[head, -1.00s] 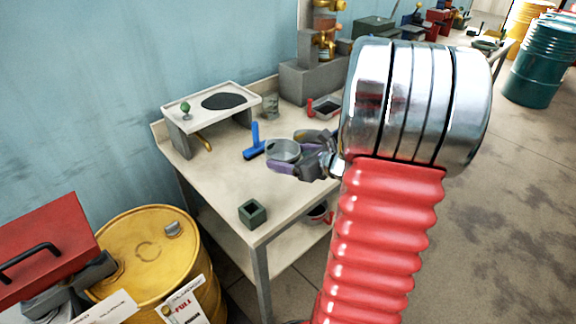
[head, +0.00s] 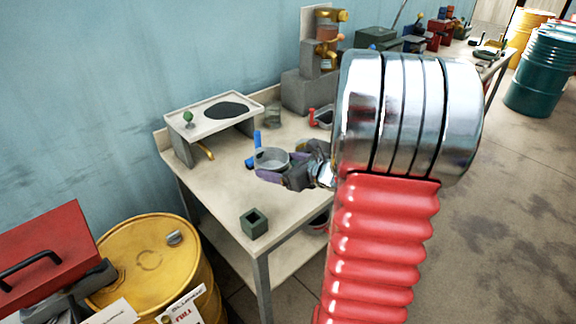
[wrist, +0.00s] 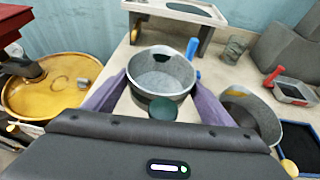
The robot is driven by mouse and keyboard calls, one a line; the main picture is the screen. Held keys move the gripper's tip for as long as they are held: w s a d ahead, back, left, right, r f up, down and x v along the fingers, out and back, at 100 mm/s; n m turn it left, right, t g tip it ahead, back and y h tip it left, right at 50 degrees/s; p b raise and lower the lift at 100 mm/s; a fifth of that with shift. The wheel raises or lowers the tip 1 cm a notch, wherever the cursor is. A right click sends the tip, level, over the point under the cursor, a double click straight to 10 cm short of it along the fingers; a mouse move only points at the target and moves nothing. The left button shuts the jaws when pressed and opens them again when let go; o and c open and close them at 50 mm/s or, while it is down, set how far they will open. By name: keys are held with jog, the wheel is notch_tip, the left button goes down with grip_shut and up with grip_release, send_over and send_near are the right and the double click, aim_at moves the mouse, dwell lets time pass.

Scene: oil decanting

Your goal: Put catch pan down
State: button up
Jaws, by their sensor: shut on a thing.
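The catch pan (head: 271,160) is a round grey metal vessel with an open top. It is upright, over the middle of the workbench. My gripper (head: 286,177) is shut on it. In the wrist view the catch pan (wrist: 160,84) sits between the two purple-grey fingers of my gripper (wrist: 160,90), with a dark patch inside its far wall. A dark green round piece (wrist: 162,109) shows in front of it, between the fingers. I cannot tell whether the pan's underside touches the bench top.
The bench top (head: 215,205) is clear left of the pan. A blue-handled tool (head: 256,138) is close behind it. A raised stand (head: 180,118), green square cup (head: 253,223) and glass jar (head: 273,116) are nearby. Another grey bowl (wrist: 250,105) and blue-edged tray (wrist: 300,145) lie right.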

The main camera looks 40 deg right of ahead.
jog(key=w+a, duration=0.3)
jog(key=a, duration=0.4)
jog(key=w+a+n+y, duration=0.1)
jog(key=w+a, duration=0.2)
jog(key=a, duration=0.4)
jog(key=shift+w+f, duration=0.3)
jog(key=shift+f, duration=0.15)
jog(key=shift+n+g+y, duration=0.4)
jog(key=shift+n+y, duration=0.3)
jog(key=shift+y, duration=0.2)
jog(key=a, duration=0.5)
jog(key=a+f, duration=0.1)
jog(key=a, duration=0.4)
jog(key=w+a+f, duration=0.1)
jog(key=a, duration=0.4)
jog(key=shift+f, duration=0.15)
